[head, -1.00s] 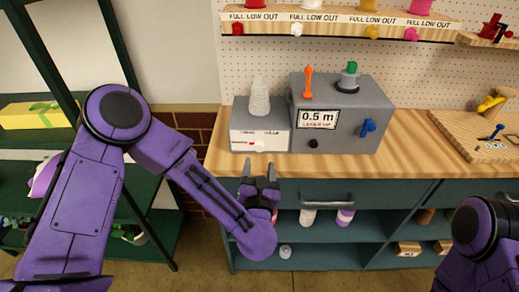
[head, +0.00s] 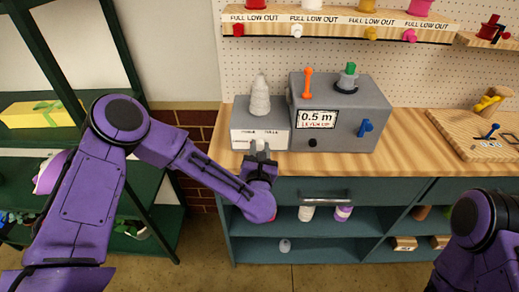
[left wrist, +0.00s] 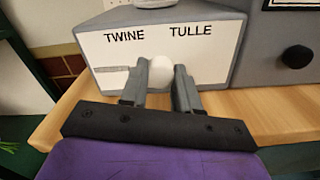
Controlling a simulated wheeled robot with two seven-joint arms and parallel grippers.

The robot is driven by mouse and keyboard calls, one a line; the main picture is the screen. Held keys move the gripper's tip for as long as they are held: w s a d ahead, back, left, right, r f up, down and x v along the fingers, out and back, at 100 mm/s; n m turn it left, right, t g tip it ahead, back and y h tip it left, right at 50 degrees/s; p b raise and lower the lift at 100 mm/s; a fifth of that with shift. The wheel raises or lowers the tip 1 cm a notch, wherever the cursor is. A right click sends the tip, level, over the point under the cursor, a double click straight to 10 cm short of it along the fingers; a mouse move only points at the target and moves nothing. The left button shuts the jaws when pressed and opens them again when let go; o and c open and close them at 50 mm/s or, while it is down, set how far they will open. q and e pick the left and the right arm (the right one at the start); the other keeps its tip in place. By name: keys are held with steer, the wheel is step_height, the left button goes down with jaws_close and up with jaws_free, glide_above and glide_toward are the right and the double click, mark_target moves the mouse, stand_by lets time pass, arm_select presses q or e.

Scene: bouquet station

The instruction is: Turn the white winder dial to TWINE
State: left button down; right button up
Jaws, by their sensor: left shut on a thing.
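The white winder dial (left wrist: 161,73) is on the pale front panel (left wrist: 215,60) of a small grey box, below and between the printed words TWINE on the left and TULLE on the right. My left gripper (left wrist: 163,78) is at the panel with one finger on each side of the dial, shut on it. In the head view my left gripper (head: 260,150) reaches the box front (head: 240,137) and mostly covers the dial. Which word the dial points at cannot be told. My right gripper is out of view; only part of that arm shows.
A white cone of twine (head: 260,96) stands on the small box. To its right is a larger grey machine (head: 345,95) with a 0.5 m display, an orange lever (head: 307,82) and blue and black knobs. The wooden counter edge (head: 340,165) runs below, with a drawer handle (head: 325,196) under it.

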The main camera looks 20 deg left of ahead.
arm_select(q)
steer(key=shift+m, duration=0.4)
steer(key=shift+f+m+b, duration=0.1)
steer(key=shift+m+b, duration=0.55)
steer(key=shift+m, duration=0.35)
steer(key=m, duration=0.2)
steer(key=shift+m+b, duration=0.3)
steer(key=shift+b, duration=0.1)
steer(key=m, duration=0.2)
steer(key=shift+m, duration=0.3)
steer(key=shift+m+b, duration=0.4)
steer(key=shift+m, duration=1.4)
steer(key=c, duration=0.8)
jaws_free()
